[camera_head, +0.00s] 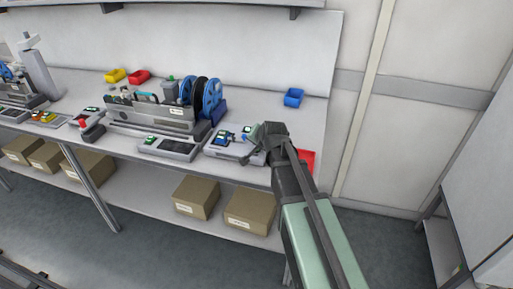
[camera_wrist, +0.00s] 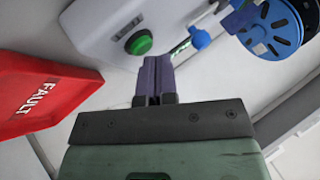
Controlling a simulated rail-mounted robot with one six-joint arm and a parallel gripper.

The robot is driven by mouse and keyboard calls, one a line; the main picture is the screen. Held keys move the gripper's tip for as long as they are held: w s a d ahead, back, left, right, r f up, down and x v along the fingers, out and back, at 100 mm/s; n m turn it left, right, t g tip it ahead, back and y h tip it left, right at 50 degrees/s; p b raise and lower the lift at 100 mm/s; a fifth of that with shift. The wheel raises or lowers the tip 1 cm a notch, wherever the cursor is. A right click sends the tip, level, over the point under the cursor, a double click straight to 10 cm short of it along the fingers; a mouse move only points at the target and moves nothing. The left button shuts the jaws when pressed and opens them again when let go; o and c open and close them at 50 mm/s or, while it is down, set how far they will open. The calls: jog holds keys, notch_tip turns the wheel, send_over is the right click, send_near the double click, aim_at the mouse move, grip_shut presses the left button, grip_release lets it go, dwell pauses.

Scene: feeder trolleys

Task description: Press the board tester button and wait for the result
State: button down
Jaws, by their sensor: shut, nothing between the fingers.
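The board tester (camera_wrist: 100,35) is a light box in the wrist view, with a round green button (camera_wrist: 140,42) in a dark ring on its face. My gripper (camera_wrist: 157,60) is shut and empty, its dark fingers pressed together. The fingertips appear just to the right of and below the button in the wrist view. I cannot tell the gap or whether they touch anything. In the head view my gripper (camera_head: 247,160) is low over the right end of the bench, beside a light unit with boards (camera_head: 224,142). My arm hides part of that area. No readable test result shows.
A red bin marked FAULT (camera_wrist: 45,95) is left of the fingers in the wrist view. Blue reels (camera_head: 211,97) stand on a feeder trolley (camera_head: 160,120). A blue bin (camera_head: 293,97) sits farther back. Cardboard boxes (camera_head: 250,210) are on the lower shelf.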

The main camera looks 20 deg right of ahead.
jog(key=shift+r+p, duration=0.35)
jog(key=shift+r, duration=0.2)
notch_tip(320, 180, up, 5)
jog(key=p, duration=0.5)
jog(key=shift+r, duration=0.1)
jog(key=c, duration=1.8)
grip_release()
dwell(1.8)
